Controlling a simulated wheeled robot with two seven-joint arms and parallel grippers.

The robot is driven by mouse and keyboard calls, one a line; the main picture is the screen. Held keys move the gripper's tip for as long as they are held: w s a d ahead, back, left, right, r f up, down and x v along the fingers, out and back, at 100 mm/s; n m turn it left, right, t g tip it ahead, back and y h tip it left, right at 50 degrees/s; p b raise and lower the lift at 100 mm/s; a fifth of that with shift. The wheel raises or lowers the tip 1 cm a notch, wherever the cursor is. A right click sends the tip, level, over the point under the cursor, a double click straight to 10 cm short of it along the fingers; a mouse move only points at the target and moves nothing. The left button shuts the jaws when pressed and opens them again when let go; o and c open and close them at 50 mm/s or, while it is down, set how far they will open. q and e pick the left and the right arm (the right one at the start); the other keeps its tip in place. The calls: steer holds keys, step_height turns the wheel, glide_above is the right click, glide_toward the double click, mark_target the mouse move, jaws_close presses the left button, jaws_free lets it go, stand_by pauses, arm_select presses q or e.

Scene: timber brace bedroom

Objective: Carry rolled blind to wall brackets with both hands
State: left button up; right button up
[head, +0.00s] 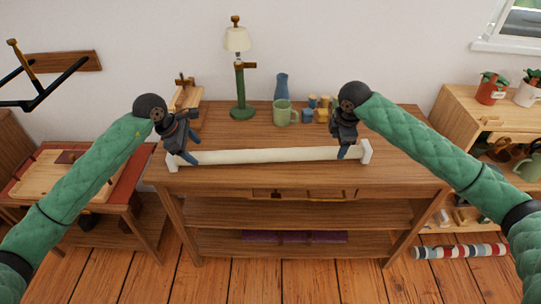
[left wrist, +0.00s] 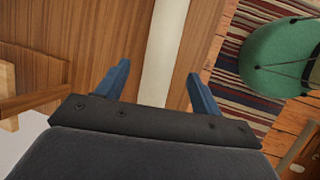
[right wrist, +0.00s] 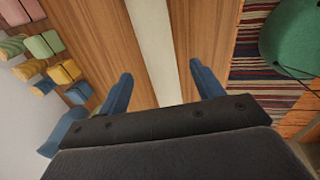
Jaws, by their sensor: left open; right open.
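The rolled blind (head: 265,156) is a long cream roll lying along the front of the wooden table. A white block stands at its left end (head: 171,161) and another at its right end (head: 366,153). My left gripper (head: 186,157) is open over the left part of the roll; in the left wrist view the blind (left wrist: 166,55) passes between its blue fingers. My right gripper (head: 346,151) is open over the right part; in the right wrist view the blind (right wrist: 155,50) runs between its fingers. Contact cannot be told. No wall brackets are recognisable.
A side table (head: 68,180) is left; a shelf with plants (head: 465,105) is right.

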mark_target(200, 154)
arm_select(q)
steer(key=shift+x, duration=2.35)
arm_select(e)
steer(key=shift+w+f, duration=0.25)
steer(key=shift+f, duration=0.9)
steer(key=shift+w+f, duration=0.2)
steer(key=shift+f, duration=0.95)
arm_select(q)
steer(key=c, duration=1.4)
arm_select(e)
steer(key=c, duration=1.4)
arm_select(q)
jaws_close()
arm_select(e)
jaws_close()
arm_select(q)
steer(key=shift+r, duration=0.1)
arm_select(e)
steer(key=shift+r, duration=0.1)
